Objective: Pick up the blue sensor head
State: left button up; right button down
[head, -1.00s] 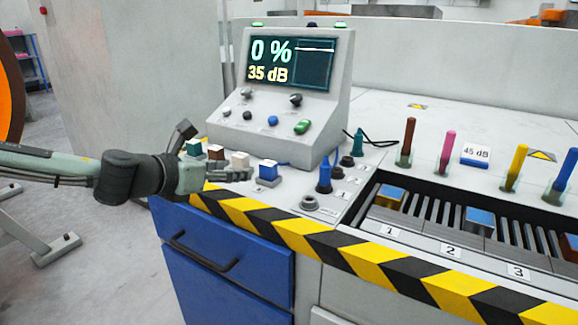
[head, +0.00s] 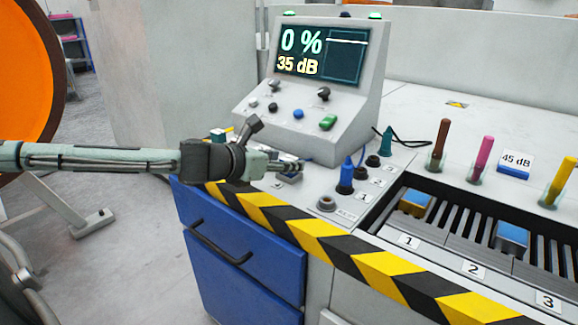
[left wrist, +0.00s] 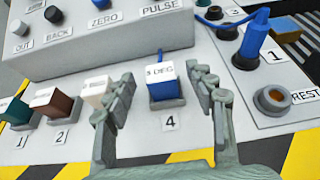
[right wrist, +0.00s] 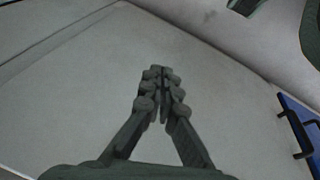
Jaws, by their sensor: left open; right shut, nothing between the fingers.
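The blue sensor head (left wrist: 163,88), a blue block with a white top marked DEG, stands in slot 4 in the left wrist view. A blue cable rises behind it. My left gripper (left wrist: 162,80) is open, its fingers on either side of the block; I cannot tell whether they touch it. In the head view my left gripper (head: 287,168) reaches in over the console's front edge and hides most of the block. My right gripper (right wrist: 160,72) is shut and empty in the right wrist view, before a pale surface.
A white block (left wrist: 98,90), a brown block (left wrist: 55,100) and a teal block (left wrist: 16,112) stand left of it. A blue plug (left wrist: 252,45) stands to the right, beside a round REST socket (left wrist: 272,98). The display console (head: 317,85) rises behind.

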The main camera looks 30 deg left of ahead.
pick_arm(q)
jog(key=shift+w, duration=0.5)
jog(key=shift+w+d+f, duration=0.1)
jog(key=shift+w+f, duration=0.35)
jog(key=shift+w, duration=0.15)
pick_arm(e)
jog(key=shift+f, duration=0.8)
pick_arm(q)
jog(key=shift+c, duration=0.3)
grip_shut()
pick_arm(e)
jog(key=shift+d, duration=0.1)
